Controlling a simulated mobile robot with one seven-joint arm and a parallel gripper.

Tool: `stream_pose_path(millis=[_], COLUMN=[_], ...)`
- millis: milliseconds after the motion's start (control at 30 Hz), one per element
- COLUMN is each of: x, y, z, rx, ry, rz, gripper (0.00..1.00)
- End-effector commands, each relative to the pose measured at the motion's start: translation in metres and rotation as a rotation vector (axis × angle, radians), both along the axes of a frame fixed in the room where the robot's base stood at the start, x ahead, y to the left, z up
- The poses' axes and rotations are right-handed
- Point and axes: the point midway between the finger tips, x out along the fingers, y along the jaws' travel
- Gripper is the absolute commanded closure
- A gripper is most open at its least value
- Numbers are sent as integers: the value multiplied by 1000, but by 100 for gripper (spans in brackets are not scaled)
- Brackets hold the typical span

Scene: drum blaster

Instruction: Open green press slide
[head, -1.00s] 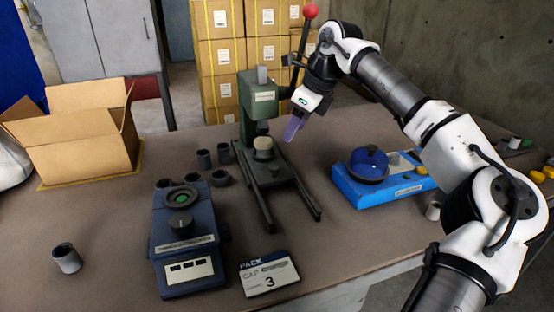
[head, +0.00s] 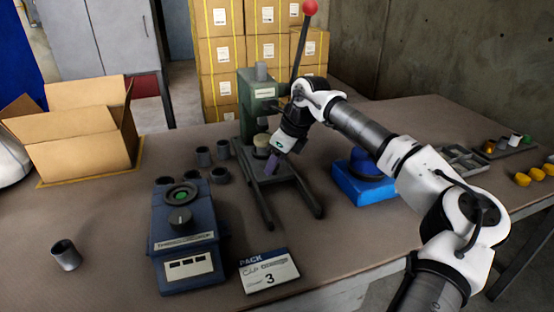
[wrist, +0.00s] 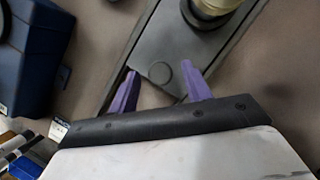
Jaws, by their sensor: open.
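The green press (head: 257,95) stands on the table in the head view, with a lever topped by a red ball (head: 310,7). Its dark grey base has two long rails (head: 308,195) running toward the front. A grey slide plate (wrist: 140,48) with a small round knob (wrist: 160,72) shows in the wrist view, below a cream round piece (wrist: 212,7). My gripper (head: 271,164) points down over the front of the press base. In the wrist view its purple fingers (wrist: 161,82) are apart, with the knob between or just beyond their tips. Contact cannot be told.
A dark blue device (head: 182,240) with a dial stands left of the press, with several grey cups (head: 204,157) behind it. A blue unit (head: 358,185) is at the right, partly behind my arm. A "PACK" card (head: 268,271) lies in front.

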Motion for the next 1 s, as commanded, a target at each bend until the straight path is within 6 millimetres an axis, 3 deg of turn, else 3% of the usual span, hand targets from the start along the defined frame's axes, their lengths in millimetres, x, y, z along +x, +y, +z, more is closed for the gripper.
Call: stream_pose_path(millis=[67, 400, 667, 767, 1000], x=[0, 0, -5, -19, -76], y=[0, 0, -3, -8, -27], z=[0, 1, 0, -1, -3], rx=[0, 0, 1, 0, -1], ry=[0, 0, -1, -2, -2], rz=[0, 0, -1, -2, -3], gripper=[54, 99, 100, 100, 100])
